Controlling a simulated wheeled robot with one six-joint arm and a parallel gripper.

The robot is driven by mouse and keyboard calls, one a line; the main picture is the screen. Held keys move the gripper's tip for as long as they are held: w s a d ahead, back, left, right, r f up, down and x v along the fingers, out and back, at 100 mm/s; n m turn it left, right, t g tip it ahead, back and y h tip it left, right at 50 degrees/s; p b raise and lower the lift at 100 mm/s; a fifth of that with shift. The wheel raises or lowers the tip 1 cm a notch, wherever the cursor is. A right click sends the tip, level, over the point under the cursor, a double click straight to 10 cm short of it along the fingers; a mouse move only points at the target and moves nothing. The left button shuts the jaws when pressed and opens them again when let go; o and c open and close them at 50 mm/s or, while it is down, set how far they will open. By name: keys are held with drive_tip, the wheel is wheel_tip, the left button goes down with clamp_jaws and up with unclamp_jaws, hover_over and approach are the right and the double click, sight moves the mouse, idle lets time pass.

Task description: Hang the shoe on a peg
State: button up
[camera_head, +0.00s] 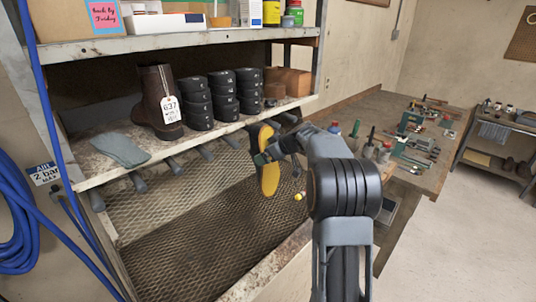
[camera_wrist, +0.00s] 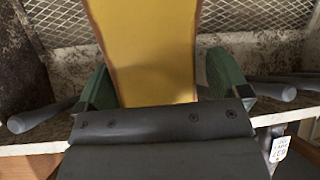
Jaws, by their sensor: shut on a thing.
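A shoe with a yellow sole (camera_head: 270,180) is upright in front of the rack in the head view, its dark upper showing at the top left. My gripper (camera_head: 266,157) is shut on it around its middle. In the wrist view the yellow sole (camera_wrist: 148,45) lies between the green fingers of my gripper (camera_wrist: 160,78). Several grey pegs (camera_head: 173,166) stick out in a row below the shelf edge. In the wrist view one peg (camera_wrist: 38,115) is left of the shoe and another (camera_wrist: 275,91) right. Whether the shoe touches a peg is hidden.
The shelf (camera_head: 92,166) above the pegs carries a brown tagged boot (camera_head: 154,110), stacked black rolls (camera_head: 222,98) and a grey cloth (camera_head: 121,149). A mesh panel (camera_head: 165,215) lies below. A cluttered workbench (camera_head: 445,172) stands right. A blue hose (camera_head: 22,235) hangs left.

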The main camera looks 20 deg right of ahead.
drive_tip(key=o, duration=0.8)
drive_tip(key=shift+f, duration=0.1)
drive_tip(key=b+v, duration=0.3)
drive_tip(key=v, duration=1.1)
drive_tip(key=s+a+f+m+g+h, duration=0.3)
drive_tip(key=s+a+f+m+g, duration=0.1)
drive_tip(key=s+f+m, duration=0.6)
drive_tip(key=s+a+f+n+g+h, duration=0.1)
drive_tip(key=s+a+f, duration=0.4)
drive_tip(key=s+a, duration=0.8)
drive_tip(key=shift+s+a+n+h, duration=0.35)
drive_tip(key=shift+a+n+h, duration=0.25)
drive_tip(key=shift+n, duration=0.4)
